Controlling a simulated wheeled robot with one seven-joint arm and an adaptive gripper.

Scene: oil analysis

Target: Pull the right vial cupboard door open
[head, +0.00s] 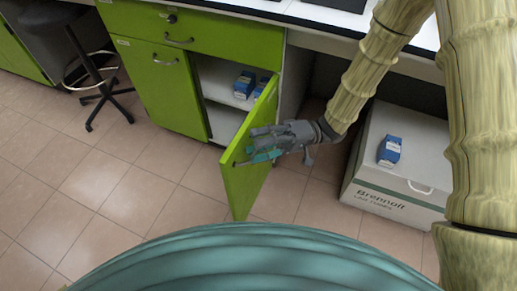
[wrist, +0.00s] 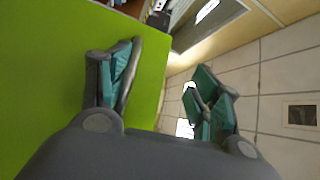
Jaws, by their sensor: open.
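The right vial cupboard door (head: 250,186) is green and stands swung well out from the cupboard (head: 222,122), whose shelves show. My gripper (head: 258,152) is open at the upper part of the door, reaching in from the right. In the wrist view the door (wrist: 50,70) fills the left side. One finger of my gripper (wrist: 160,95) overlaps the door's face there, and the other lies past its edge, over the floor. I cannot tell whether a finger touches the door.
Blue boxes (head: 244,84) stand on the cupboard's upper shelf. The left green door (head: 160,85) and the drawer (head: 190,28) are shut. A white crate (head: 390,190) with a blue box (head: 390,150) on it stands at right. A black stool (head: 90,75) is at left. The floor in front is clear.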

